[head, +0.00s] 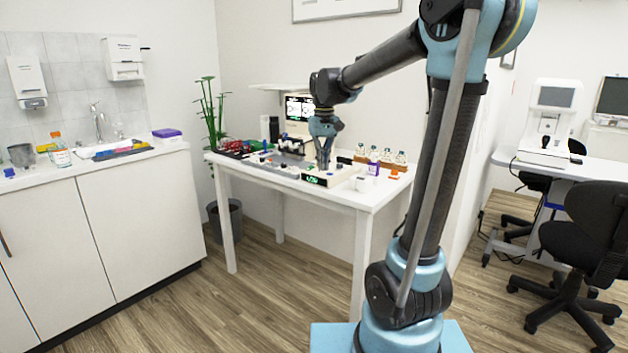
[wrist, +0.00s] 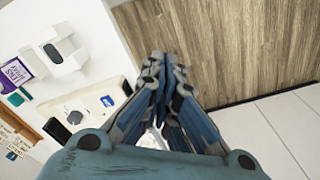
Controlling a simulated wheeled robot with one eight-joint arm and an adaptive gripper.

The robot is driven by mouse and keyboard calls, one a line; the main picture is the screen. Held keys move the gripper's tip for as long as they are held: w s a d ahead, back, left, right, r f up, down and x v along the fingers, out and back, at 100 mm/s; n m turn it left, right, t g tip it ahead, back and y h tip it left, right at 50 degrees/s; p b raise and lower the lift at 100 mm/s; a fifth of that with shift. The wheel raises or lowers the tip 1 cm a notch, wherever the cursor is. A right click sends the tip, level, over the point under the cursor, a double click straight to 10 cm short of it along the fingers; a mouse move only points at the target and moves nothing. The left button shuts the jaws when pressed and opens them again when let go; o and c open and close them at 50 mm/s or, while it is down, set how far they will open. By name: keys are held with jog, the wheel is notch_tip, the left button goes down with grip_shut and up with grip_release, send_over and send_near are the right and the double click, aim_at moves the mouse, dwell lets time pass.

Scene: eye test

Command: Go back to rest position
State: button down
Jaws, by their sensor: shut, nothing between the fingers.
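My gripper (head: 324,165) hangs from my arm over the white table (head: 290,189), pointing down. It is above or just behind a low white device with a green display (head: 318,180); I cannot tell the exact gap. In the wrist view my gripper (wrist: 163,62) has its blue fingers brought together, with nothing held between the tips. The device top shows beside the fingers, with a grey knob (wrist: 73,117) and a blue label (wrist: 107,102).
A white holder (wrist: 62,50) and a purple-and-white box (wrist: 14,75) stand near the device. A rack of small bottles (head: 382,162), a monitor (head: 299,107) and a plant (head: 211,110) are around the table. A counter (head: 100,200) stands left, an office chair (head: 585,240) right. Floor in front is clear.

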jog(key=s+d+f+m, duration=0.1)
jog(key=s+d+f, duration=0.2)
jog(key=s+d, duration=0.35)
jog(key=s+d+f+m, duration=0.1)
jog(key=s+d+f, duration=0.2)
jog(key=s+d, duration=0.35)
jog(key=s+d+f+m+t, duration=0.1)
jog(key=s+d+f, duration=0.2)
jog(key=s+f, duration=0.9)
jog(key=shift+s+d+f+m+t, duration=0.15)
jog(key=shift+s+m+t, duration=0.2)
jog(key=shift+s, duration=0.75)
jog(key=shift+w, duration=0.1)
jog(key=shift+w+f, duration=0.2)
jog(key=shift+w, duration=0.15)
